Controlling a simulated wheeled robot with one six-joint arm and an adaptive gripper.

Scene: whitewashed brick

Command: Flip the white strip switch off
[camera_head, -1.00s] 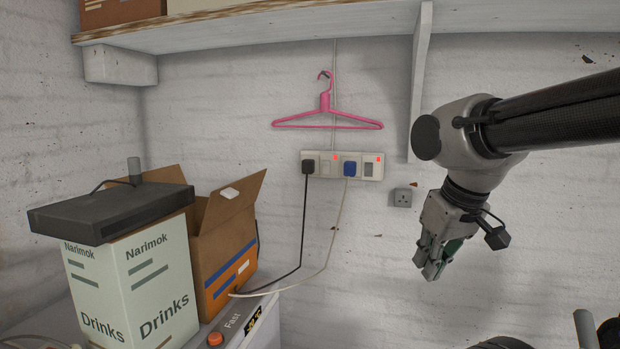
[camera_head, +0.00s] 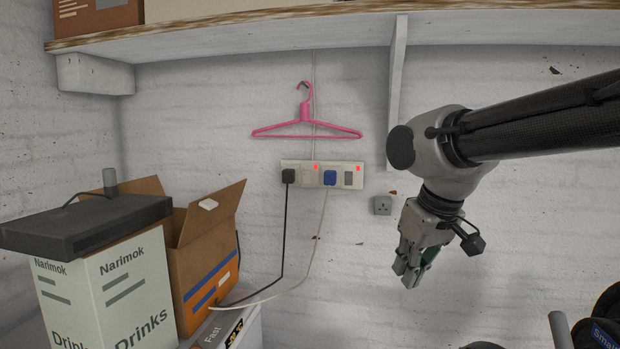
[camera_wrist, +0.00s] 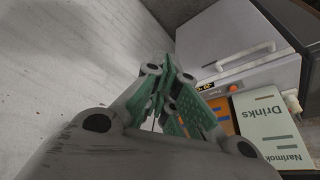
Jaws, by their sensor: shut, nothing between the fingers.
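The white strip (camera_head: 322,173) is fixed to the brick wall below a pink hanger. The strip does not show in the wrist view.
A pink hanger (camera_head: 305,131) hangs above the strip, under a shelf (camera_head: 250,34) with a bracket (camera_head: 396,85). A single socket (camera_head: 382,205) is on the wall near my gripper. Boxes (camera_head: 104,292) stand at left. Cables (camera_head: 284,235) hang from the plugs.

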